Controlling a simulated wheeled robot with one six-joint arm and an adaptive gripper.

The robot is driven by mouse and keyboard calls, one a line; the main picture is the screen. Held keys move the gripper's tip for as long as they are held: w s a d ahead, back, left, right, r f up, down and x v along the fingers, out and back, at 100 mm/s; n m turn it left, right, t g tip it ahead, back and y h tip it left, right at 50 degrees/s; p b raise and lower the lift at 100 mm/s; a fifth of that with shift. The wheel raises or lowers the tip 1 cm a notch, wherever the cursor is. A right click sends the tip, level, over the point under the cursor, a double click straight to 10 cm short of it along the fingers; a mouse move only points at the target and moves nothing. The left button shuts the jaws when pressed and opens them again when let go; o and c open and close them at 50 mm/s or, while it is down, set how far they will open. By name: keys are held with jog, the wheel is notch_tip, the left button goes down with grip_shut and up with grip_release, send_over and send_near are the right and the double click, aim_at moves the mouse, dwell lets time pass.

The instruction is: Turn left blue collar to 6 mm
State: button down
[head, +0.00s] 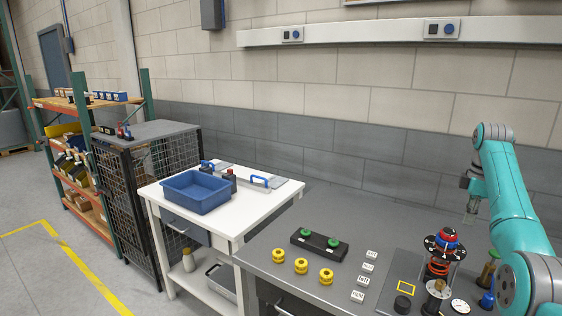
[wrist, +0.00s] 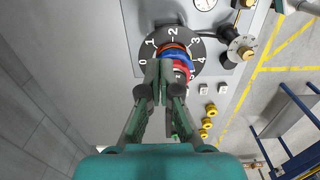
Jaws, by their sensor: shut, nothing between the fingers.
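In the wrist view the blue collar (wrist: 179,58) sits over a black dial plate (wrist: 203,47) with white numbers 0 to 4 showing. My gripper (head: 470,216) is up and to the right of the collar in the head view, apart from it. In the wrist view my gripper (wrist: 160,68) is shut and empty, and its fingers hide part of the collar and dial. I cannot read the collar's setting.
Several yellow knobs (head: 301,265), a black block with green knobs (head: 319,242) and white labelled tiles (head: 363,281) lie left of the fixture. A gauge (head: 459,306) and a brass-topped post (head: 489,267) stand close by. A white table with a blue bin (head: 196,191) is farther left.

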jog(key=shift+f, duration=3)
jog(key=shift+a+r, duration=0.1)
jog(key=shift+a, duration=0.05)
jog(key=shift+d, duration=0.4)
jog(key=shift+r, duration=0.1)
jog(key=shift+r, duration=2.85)
